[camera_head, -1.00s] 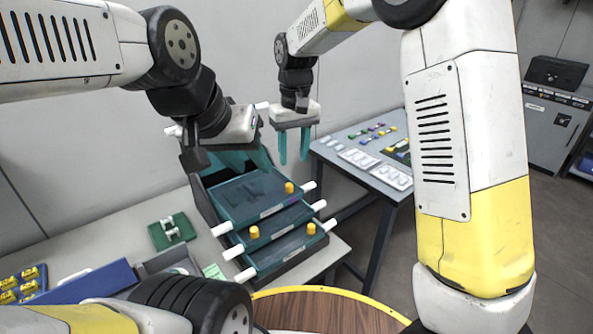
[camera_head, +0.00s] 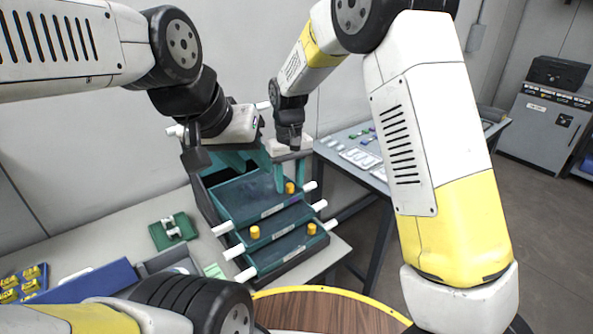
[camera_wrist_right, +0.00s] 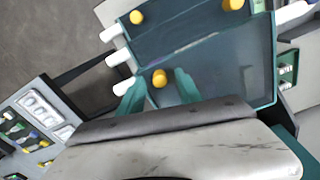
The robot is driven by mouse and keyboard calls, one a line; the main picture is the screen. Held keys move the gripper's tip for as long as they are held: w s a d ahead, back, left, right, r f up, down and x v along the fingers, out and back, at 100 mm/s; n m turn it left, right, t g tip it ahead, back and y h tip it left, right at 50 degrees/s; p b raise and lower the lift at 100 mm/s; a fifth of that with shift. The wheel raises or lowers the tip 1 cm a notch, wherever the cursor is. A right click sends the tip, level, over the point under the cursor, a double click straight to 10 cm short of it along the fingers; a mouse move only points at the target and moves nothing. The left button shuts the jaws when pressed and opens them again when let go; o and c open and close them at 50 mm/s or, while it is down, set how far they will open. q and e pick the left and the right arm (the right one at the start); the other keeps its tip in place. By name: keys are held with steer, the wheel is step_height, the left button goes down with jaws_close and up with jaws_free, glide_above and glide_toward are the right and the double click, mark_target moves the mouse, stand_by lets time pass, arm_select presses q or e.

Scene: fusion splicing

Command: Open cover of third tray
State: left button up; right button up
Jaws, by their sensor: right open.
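A stack of stepped teal trays stands on the table, with white side handles. The top tray (camera_head: 240,202) has a flat cover with a yellow knob (camera_head: 290,188) near its front right corner. My right gripper (camera_head: 291,184) is open, pointing down at this knob. In the right wrist view its teal fingers lie on either side of the knob (camera_wrist_right: 159,79), with gaps visible. The lower trays show yellow knobs (camera_head: 255,232) and (camera_head: 311,229). My left gripper (camera_head: 235,155) is behind the stack at upper left; its fingers are partly hidden against teal parts.
A green block with white parts (camera_head: 172,231) and a blue bin (camera_head: 95,282) lie left of the stack. A side table (camera_head: 350,170) with small parts stands behind right. A round wooden top (camera_head: 325,308) is in front.

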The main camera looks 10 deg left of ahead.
jaws_close()
stand_by(1.3)
